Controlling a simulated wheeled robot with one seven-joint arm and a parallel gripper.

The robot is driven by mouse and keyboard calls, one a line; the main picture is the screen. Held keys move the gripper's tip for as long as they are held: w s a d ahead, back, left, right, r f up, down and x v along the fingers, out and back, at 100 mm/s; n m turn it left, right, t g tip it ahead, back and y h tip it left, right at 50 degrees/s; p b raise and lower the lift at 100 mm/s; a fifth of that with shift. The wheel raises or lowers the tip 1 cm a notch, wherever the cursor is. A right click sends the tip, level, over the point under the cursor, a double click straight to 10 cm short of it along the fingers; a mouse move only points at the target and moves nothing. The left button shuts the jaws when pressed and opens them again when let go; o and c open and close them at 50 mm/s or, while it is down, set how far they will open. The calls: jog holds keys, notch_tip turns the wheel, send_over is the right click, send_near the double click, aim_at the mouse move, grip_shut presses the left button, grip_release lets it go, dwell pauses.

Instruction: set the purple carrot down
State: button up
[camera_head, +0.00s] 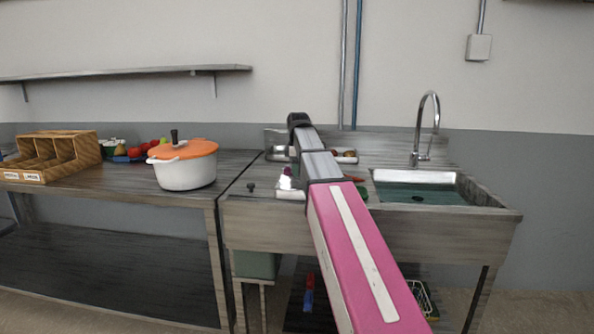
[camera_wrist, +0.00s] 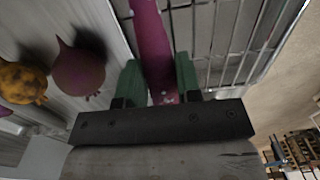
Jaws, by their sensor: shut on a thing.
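The purple carrot (camera_wrist: 152,30) is in the wrist view, between the two green fingers of my gripper (camera_wrist: 158,75). My gripper is shut on it, and the carrot's far end runs out of the top of the picture. A light, ribbed surface lies to its left and a metal wire grid (camera_wrist: 232,40) to its right. I cannot tell whether the carrot touches either. In the head view my arm hides the gripper and most of the spot around it on the sink counter (camera_head: 245,185).
A purple onion-like vegetable (camera_wrist: 78,70) and an orange-yellow one (camera_wrist: 22,82) lie left of my gripper. The sink basin (camera_head: 420,193) with its tap (camera_head: 430,125) is right of my arm. A white pot with an orange lid (camera_head: 185,165) and a wooden rack (camera_head: 62,155) stand left.

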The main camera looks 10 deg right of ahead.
jog(key=shift+f, duration=0.1)
jog(key=o, duration=0.9)
jog(key=shift+o, duration=0.2)
notch_tip(320, 180, up, 12)
jog(key=shift+w, duration=0.15)
